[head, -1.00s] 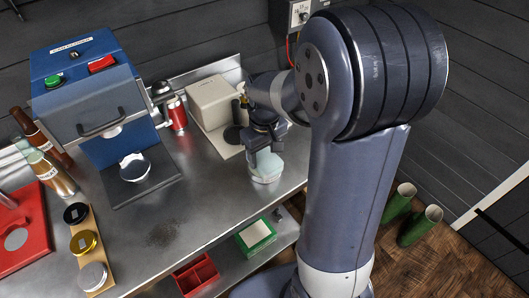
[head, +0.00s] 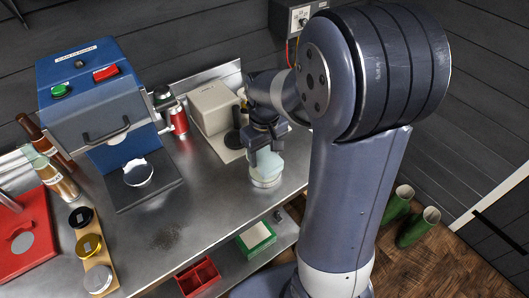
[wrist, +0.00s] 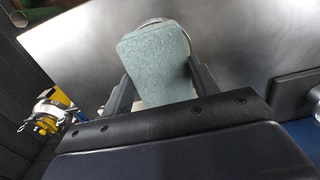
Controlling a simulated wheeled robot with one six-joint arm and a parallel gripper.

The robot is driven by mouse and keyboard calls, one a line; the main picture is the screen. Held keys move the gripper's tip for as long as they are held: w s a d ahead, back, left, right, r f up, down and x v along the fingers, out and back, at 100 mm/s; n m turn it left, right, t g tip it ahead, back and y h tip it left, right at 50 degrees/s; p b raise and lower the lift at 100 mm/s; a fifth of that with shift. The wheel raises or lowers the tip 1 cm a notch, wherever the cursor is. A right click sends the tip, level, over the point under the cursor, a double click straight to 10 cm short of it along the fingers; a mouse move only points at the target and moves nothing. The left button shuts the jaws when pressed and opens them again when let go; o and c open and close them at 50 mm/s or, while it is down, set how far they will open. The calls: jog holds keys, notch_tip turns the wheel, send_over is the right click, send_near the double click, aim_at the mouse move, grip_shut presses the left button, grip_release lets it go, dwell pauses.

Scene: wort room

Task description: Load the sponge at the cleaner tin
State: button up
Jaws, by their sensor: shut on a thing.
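The sponge (wrist: 157,62) is a pale green block. My gripper (head: 263,158) is shut on it, with a finger on each side in the wrist view. In the head view the sponge (head: 268,164) is held right at the top of a round, pale tin (head: 266,180) on the steel bench. In the wrist view a curved rim shows just beyond the sponge, and the sponge hides most of the tin. I cannot tell whether the sponge touches the tin's contents.
A blue machine (head: 95,100) with green and red buttons stands at the left. A red flask (head: 178,120) and a grey-beige box (head: 213,108) stand behind the gripper. A dark speckled patch (head: 165,237) lies on the bench. The bench's middle is otherwise clear.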

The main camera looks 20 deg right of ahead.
aim_at(265, 156)
jog(key=shift+r+p, duration=1.5)
jog(key=shift+r, duration=0.65)
